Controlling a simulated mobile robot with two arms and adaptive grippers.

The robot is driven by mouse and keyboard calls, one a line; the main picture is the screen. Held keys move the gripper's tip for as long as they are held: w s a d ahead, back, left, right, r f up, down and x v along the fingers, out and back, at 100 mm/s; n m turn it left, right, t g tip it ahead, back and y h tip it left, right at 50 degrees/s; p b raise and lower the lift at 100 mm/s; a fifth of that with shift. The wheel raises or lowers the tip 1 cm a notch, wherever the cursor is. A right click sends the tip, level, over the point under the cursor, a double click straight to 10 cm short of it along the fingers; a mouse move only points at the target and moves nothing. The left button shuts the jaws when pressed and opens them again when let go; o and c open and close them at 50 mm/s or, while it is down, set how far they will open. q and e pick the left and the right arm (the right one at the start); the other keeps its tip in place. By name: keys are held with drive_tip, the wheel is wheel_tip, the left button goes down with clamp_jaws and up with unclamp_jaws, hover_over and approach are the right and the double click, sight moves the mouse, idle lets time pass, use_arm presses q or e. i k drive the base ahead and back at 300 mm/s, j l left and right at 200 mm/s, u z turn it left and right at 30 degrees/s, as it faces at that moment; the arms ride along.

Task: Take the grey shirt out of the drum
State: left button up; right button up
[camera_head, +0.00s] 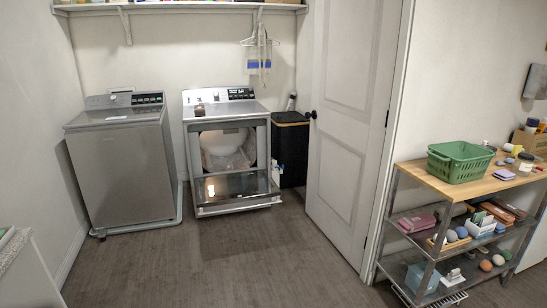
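A grey top-load washer (120,170) stands at the left with its lid shut, so the inside of its drum is hidden. A second machine (240,110) stands to its right, with its front door (232,186) folded down open. A pale, whitish shape (222,145) shows in its opening; I cannot tell whether this is cloth or part of the machine. I cannot make out a grey shirt. Neither of my grippers is in view.
Bare wood floor (200,265) lies before the machines. A black bin (290,150) stands right of the second machine, near a white door (345,120). At right a shelf unit (408,172) carries a green basket (460,165). A counter (12,245) edges the lower left.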

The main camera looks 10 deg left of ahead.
sight(228, 166)
drive_tip(key=i+u, duration=0.25)
drive_tip(key=i, duration=2.15)
